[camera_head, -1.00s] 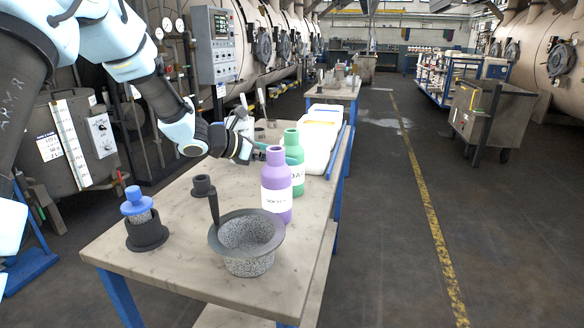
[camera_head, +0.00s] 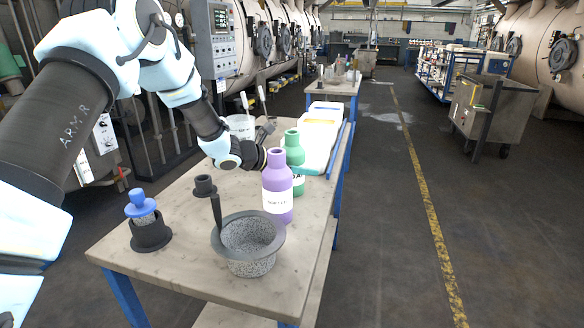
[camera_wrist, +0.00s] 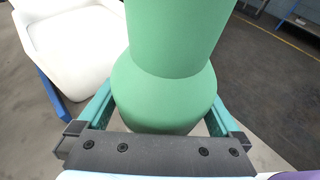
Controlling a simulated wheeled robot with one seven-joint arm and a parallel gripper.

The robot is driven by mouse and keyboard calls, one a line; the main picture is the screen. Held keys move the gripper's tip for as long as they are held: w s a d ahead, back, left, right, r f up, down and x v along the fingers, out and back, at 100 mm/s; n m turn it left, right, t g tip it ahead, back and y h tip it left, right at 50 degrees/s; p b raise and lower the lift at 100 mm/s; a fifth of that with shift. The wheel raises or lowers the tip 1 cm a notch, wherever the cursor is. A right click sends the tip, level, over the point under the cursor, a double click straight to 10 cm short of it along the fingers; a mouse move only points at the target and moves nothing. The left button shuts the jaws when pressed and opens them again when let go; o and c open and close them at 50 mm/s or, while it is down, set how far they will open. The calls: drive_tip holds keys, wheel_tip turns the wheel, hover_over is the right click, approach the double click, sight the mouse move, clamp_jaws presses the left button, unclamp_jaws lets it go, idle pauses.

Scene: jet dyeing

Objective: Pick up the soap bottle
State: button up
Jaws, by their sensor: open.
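The soap bottle (camera_head: 294,150) is green with a white label and stands upright on the work table, partly hidden behind a purple bottle (camera_head: 277,186). In the wrist view, the green bottle (camera_wrist: 165,85) fills the middle. My gripper (camera_wrist: 163,112) is open, with one teal finger on each side of the green bottle's body. I cannot tell whether either finger touches it. In the head view, my wrist is just left of the bottles and the fingers are hidden behind the purple bottle.
The table (camera_head: 180,262) also holds a speckled mortar (camera_head: 250,265) with a dark rim, a blue-knobbed piece in a dark holder (camera_head: 151,233), a dark funnel-like tool (camera_head: 206,187), and white trays (camera_head: 318,135) behind. A clear beaker (camera_head: 240,126) stands behind my wrist.

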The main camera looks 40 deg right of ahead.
drive_tip(key=c, duration=1.4)
drive_tip(key=shift+c, duration=0.3)
drive_tip(key=shift+r, duration=0.1)
